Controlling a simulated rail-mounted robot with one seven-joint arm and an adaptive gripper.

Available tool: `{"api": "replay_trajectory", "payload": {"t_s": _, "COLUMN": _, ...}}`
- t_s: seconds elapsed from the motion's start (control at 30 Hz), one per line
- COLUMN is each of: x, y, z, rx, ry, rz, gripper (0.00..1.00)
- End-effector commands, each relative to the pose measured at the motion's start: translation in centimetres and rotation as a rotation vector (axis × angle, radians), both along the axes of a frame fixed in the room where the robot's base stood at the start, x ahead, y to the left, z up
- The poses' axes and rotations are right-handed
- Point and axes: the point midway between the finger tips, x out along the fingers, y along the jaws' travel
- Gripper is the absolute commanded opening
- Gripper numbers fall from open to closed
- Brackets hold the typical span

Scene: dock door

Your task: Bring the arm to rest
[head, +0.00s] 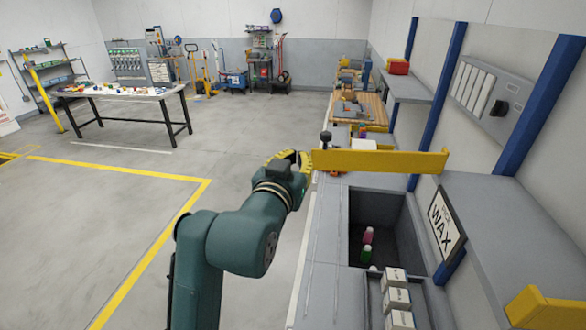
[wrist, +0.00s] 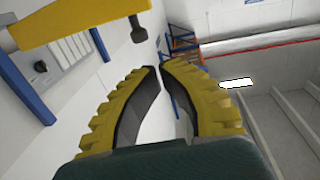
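My gripper (head: 298,158) is raised at the end of my teal arm, left of the grey bench line in the head view. In the wrist view its two yellow, ribbed fingers (wrist: 160,66) curve inward with dark inner pads. Their tips come together with at most a thin gap, and nothing is held between them. In the head view, my arm hides part of the fingers.
A yellow bar (head: 385,161) juts out close to the right of my gripper; it also shows in the wrist view (wrist: 75,18). Open floor (head: 120,220) lies left.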

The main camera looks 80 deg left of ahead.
Motion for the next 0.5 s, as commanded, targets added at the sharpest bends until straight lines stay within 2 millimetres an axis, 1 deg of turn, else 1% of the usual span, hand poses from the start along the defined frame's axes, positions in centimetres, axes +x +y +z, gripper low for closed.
{"api": "replay_trajectory", "payload": {"t_s": 0.1, "x": -0.8, "y": -0.9, "z": 0.0, "rx": 0.000, "ry": 0.000, "rz": 0.001, "gripper": 0.00}}
{"api": "replay_trajectory", "payload": {"t_s": 0.2, "x": -1.0, "y": -1.1, "z": 0.1, "rx": 0.000, "ry": 0.001, "rz": 0.001, "gripper": 0.00}}
{"api": "replay_trajectory", "payload": {"t_s": 0.47, "x": -1.0, "y": -1.1, "z": 0.1, "rx": 0.000, "ry": 0.000, "rz": 0.000, "gripper": 0.00}}
{"api": "replay_trajectory", "payload": {"t_s": 0.5, "x": 0.0, "y": -1.7, "z": 0.6, "rx": 0.001, "ry": 0.000, "rz": -0.020, "gripper": 0.00}}
